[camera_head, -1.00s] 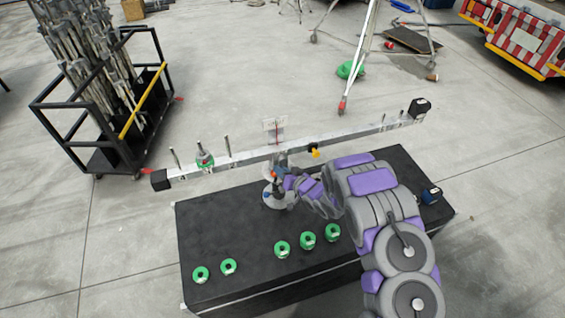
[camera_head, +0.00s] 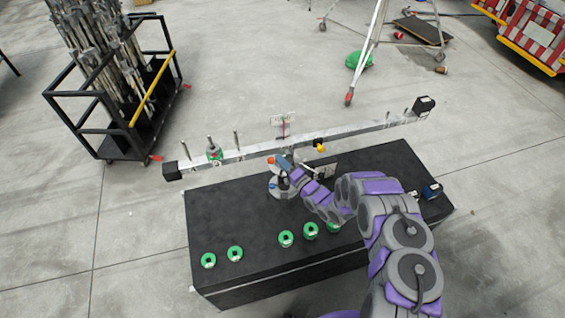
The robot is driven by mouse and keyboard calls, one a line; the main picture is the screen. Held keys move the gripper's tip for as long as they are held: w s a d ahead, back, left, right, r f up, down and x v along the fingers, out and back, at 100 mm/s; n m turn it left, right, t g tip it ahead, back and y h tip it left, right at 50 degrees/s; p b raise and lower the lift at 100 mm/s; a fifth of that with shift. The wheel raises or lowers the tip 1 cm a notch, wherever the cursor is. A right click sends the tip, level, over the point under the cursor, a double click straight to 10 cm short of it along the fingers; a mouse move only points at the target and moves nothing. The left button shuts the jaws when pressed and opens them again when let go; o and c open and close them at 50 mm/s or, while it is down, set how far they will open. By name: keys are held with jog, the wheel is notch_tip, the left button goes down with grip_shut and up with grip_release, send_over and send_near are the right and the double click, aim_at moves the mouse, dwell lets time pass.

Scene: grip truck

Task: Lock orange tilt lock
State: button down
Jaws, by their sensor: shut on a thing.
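The orange tilt lock (camera_head: 271,160) shows as a small orange spot on the head of the stand in the middle of the beam. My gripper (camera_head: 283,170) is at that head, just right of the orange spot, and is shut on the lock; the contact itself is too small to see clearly. The stand's round grey base (camera_head: 275,190) rests on the black box (camera_head: 228,218), partly hidden by my gripper. The long grey beam (camera_head: 360,131) lies across the head, its left end lower in the picture.
A yellow knob (camera_head: 320,148) sits on the beam to the right. A black cart (camera_head: 119,140) stands left. Open floor (camera_head: 250,60) lies behind.

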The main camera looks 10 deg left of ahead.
jog(key=shift+s+m+t, duration=0.1)
jog(key=shift+m+t, duration=0.3)
jog(key=shift+m, duration=0.8)
jog(key=c, duration=1.2)
grip_release()
jog(key=shift+c, duration=0.2)
jog(key=shift+o, duration=0.4)
jog(key=shift+r, duration=0.15)
jog(key=shift+d, duration=0.1)
jog(key=b+v, duration=0.1)
jog(key=v, duration=1.6)
jog(key=shift+f+y+b, duration=0.3)
jog(key=shift+f, duration=0.1)
